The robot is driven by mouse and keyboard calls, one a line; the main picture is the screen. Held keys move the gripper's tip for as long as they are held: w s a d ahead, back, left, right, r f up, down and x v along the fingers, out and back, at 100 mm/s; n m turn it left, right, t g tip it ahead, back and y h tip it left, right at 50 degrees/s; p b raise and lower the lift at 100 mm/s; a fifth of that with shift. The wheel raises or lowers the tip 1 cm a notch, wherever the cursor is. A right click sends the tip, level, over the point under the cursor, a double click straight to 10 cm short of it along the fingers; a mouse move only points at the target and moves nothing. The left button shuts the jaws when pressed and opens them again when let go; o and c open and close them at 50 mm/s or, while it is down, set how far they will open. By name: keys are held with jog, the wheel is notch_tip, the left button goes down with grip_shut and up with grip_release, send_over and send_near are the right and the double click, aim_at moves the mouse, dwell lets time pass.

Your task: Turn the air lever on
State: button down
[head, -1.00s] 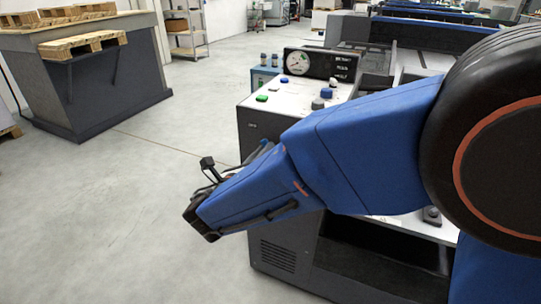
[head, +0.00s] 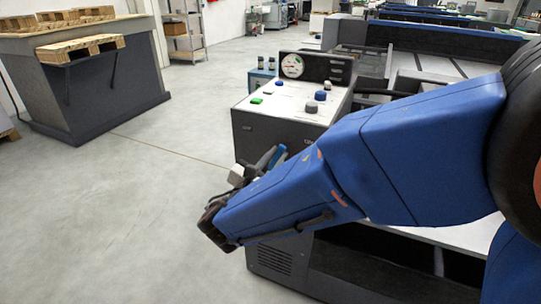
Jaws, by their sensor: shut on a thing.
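The console (head: 275,138) of the press unit stands in the middle of the head view, with knobs and a round gauge on top. My gripper (head: 266,161) is at the lower left of the console's dark front, partly hidden behind my own blue arm link. A small blue piece (head: 279,157) shows at its fingers and looks like the handle of the air lever. My gripper is shut on it. The lever's pivot and most of the fingers are hidden, so its angle cannot be told.
A green button (head: 256,101) and blue knobs (head: 320,95) sit on the console top, clear of my arm. A dark counter with wooden pallets (head: 82,49) stands at the back left. The grey floor (head: 130,200) to the left is free.

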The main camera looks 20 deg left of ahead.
jog(key=shift+s+d+f+m, duration=0.1)
jog(key=shift+d+f+m, duration=0.2)
jog(key=shift+m, duration=0.5)
jog(key=shift+w+d+f+m, duration=0.1)
jog(key=shift+d+f+m, duration=0.1)
jog(key=shift+d+m, duration=0.45)
jog(key=shift+s+d+f+m, duration=0.15)
jog(key=shift+f+m, duration=0.1)
jog(key=shift+m, duration=0.7)
jog(key=c, duration=1.6)
grip_release()
jog(key=shift+c, duration=0.2)
jog(key=s+a, duration=0.1)
jog(key=s, duration=1.6)
jog(key=shift+s+a, duration=0.15)
